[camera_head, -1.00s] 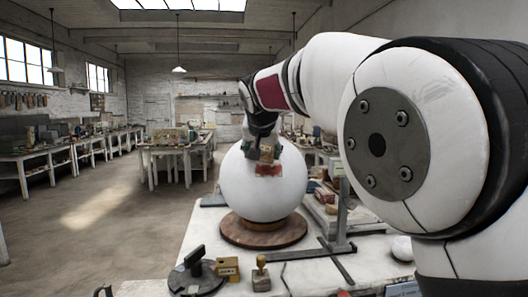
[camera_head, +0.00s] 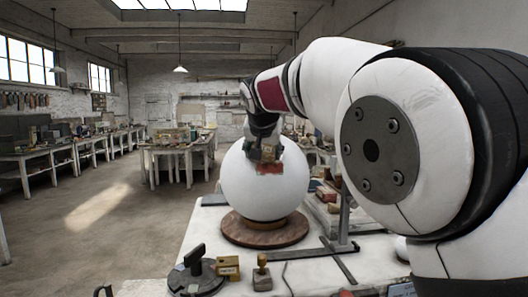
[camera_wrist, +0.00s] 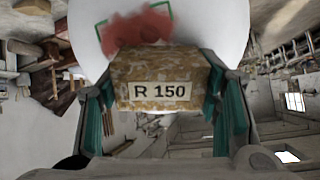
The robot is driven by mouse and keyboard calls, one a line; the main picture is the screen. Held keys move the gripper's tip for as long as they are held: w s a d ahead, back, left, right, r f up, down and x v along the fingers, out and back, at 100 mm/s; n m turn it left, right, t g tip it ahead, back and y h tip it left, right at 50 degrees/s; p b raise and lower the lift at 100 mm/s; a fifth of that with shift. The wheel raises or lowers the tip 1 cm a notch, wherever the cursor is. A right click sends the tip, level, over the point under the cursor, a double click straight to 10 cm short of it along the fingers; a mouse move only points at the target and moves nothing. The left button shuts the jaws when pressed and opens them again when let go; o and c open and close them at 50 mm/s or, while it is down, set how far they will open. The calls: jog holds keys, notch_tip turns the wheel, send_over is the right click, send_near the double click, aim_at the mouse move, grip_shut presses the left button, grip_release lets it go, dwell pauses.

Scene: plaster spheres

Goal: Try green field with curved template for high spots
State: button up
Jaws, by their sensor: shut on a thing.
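A big white plaster sphere (camera_head: 255,199) rests on a round wooden base (camera_head: 266,233) on the white table. My gripper (camera_head: 265,152) is at the sphere's upper front. It is shut on a tan speckled block labelled R 150 (camera_wrist: 160,75), seemingly the curved template, held between green pads. In the wrist view the block's far edge meets the sphere (camera_wrist: 215,22) at a red patch (camera_wrist: 135,27); I cannot tell if it touches. The red patch also shows in the head view (camera_head: 269,168). Thin green lines show on the sphere beside the patch; the block hides part of that area.
On the near table stand a dark round plate with a handle (camera_head: 195,274), a yellow-brown box (camera_head: 228,267) and a small block with a knob (camera_head: 262,275). A metal stand (camera_head: 343,215) rises right of the sphere. Open floor lies to the left.

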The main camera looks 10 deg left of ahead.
jog(key=shift+s+a+r, duration=0.1)
jog(key=shift+a+r, duration=0.1)
jog(key=shift+a, duration=0.85)
jog(key=shift+d+f+p, duration=0.15)
jog(key=shift+d+p, duration=0.05)
jog(key=shift+d, duration=0.8)
jog(key=shift+d+f+p, duration=0.1)
jog(key=shift+d+p, duration=0.1)
jog(key=shift+d, duration=0.9)
jog(key=shift+a+r, duration=0.15)
jog(key=shift+a, duration=0.9)
jog(key=shift+a+r, duration=0.1)
jog(key=shift+a, duration=0.95)
jog(key=shift+d+f+p, duration=0.15)
jog(key=shift+d+f, duration=0.05)
jog(key=shift+d, duration=0.85)
jog(key=shift+d+f+p, duration=0.15)
jog(key=shift+d+f, duration=0.05)
jog(key=shift+d, duration=0.85)
jog(key=shift+s+a+r+p, duration=0.25)
jog(key=shift+a+r, duration=0.1)
jog(key=shift+a, duration=0.15)
jog(key=shift+s+a+r+p, duration=0.25)
jog(key=shift+a+r, duration=0.05)
jog(key=shift+a, duration=0.15)
